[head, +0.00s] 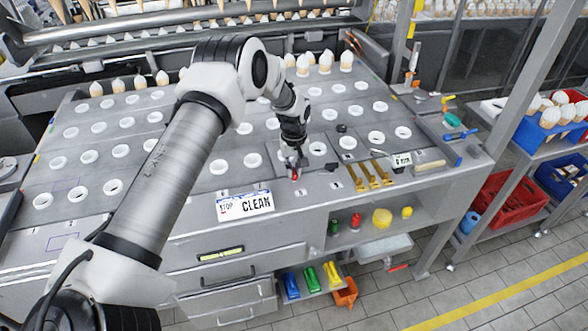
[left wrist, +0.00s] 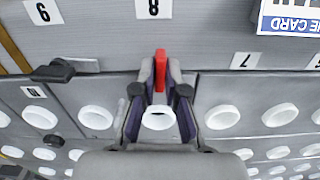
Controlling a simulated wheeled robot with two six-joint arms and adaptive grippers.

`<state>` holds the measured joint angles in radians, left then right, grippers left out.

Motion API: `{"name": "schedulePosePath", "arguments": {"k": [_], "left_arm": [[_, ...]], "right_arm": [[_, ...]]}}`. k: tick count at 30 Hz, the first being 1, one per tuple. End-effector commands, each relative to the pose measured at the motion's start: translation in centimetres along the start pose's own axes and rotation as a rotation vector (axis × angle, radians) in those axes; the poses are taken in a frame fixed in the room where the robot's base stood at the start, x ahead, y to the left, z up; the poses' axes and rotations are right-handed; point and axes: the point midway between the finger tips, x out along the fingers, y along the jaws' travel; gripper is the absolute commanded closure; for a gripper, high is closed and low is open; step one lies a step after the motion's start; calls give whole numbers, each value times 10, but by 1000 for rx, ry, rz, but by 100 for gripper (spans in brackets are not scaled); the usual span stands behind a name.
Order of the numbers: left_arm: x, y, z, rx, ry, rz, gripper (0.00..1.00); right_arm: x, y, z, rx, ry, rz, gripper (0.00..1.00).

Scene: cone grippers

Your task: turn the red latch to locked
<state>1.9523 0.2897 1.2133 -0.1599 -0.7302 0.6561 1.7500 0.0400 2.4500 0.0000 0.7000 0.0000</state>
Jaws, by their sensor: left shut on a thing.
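The red latch (left wrist: 160,66) is a short bar on the grey panel, pointing straight up the picture toward the label 8 (left wrist: 153,8) in the left wrist view. In the head view only its small red end (head: 295,177) shows below my gripper. My left gripper (left wrist: 160,80) is shut on the latch, with one finger on each side of it. In the head view my left gripper (head: 293,162) reaches down to the panel's front part. The latch's base is hidden between the fingers. My right gripper is not in view.
A black latch (left wrist: 55,70) sits beside the red one, near the label 6 (left wrist: 52,14). White ring holders (head: 253,160) cover the panel, some with cones (head: 325,60). A sign (head: 245,205) stands left of my gripper; brass pieces (head: 370,175) lie to the right.

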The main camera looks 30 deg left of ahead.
Motion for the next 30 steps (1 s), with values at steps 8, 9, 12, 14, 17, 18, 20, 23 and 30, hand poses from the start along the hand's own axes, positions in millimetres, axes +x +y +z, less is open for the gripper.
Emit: {"name": "schedulePosePath", "arguments": {"k": [8,9,12,14,17,18,20,23,30], "left_arm": [[3,-1,2,1,-5,-4,64],[2,-1,2,1,-4,-3,64],[1,-1,1,1,-3,-2,64],[-2,0,1,1,-2,-1,64],[-15,0,0,0,-1,0,64],[-23,0,0,0,-1,1,64],[-38,0,-1,0,1,1,64],[-64,0,0,1,-1,0,64],[-110,0,0,1,-4,-3,64]], "right_arm": [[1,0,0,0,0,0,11],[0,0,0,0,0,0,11],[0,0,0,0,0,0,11],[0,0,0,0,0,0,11],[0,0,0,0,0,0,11],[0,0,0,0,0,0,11],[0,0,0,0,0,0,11],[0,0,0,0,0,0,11],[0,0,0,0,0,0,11]]}}
